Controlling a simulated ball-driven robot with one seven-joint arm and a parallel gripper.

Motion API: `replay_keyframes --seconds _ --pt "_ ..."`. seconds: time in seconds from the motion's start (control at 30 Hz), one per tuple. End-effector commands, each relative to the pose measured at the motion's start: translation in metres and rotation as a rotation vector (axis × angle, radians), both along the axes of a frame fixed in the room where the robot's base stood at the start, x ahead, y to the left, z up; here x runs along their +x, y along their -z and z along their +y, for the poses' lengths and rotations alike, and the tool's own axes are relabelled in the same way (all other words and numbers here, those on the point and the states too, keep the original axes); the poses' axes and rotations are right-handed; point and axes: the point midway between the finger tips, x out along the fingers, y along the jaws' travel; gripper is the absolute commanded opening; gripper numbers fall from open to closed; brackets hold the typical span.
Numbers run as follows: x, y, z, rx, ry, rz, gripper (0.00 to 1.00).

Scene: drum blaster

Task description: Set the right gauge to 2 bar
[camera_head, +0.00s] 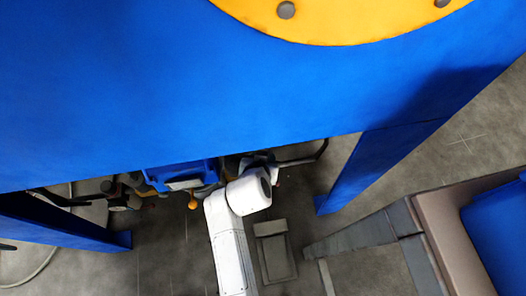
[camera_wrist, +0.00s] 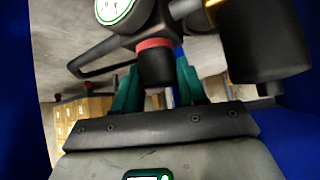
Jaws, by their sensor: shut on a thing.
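In the wrist view, a round gauge (camera_wrist: 116,9) with a white face and green rim is cut off by the top edge, so I cannot read its pressure. Below it is a black adjusting knob (camera_wrist: 155,68) with a red ring (camera_wrist: 154,43) above it. My gripper (camera_wrist: 158,72) has its teal fingers on both sides of this knob and is shut on it. In the head view the gripper and gauge are hidden under the blue machine; only my white arm shows, reaching beneath it.
A thick black cylinder (camera_wrist: 264,45) hangs close on the right, and a black bent handle (camera_wrist: 95,60) is on the left. In the head view, the blue machine body (camera_head: 200,90) overhangs the arm, with a blue leg (camera_head: 375,165) to the right.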

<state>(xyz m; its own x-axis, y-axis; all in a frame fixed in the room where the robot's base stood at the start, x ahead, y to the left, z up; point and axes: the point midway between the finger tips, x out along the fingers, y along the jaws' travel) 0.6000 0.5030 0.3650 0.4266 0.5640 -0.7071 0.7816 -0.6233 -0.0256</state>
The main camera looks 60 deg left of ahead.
Motion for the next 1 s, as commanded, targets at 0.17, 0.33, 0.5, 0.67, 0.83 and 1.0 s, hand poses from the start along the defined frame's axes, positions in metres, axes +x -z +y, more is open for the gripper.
replay_keyframes --seconds 0.17,0.33,0.5,0.67,0.83,1.0 --pt "0.001 0.000 0.000 0.000 0.002 -0.001 0.42" --pt "0.001 0.000 0.000 0.001 0.001 -0.001 0.58" --pt "0.000 0.000 0.000 0.000 0.001 0.000 0.64" --pt "-0.001 -0.002 -0.001 0.000 0.001 0.000 0.64" --pt "-0.009 -0.018 -0.011 0.002 0.001 0.002 0.64" --pt "-0.023 -0.042 -0.030 0.001 0.002 0.002 0.64"
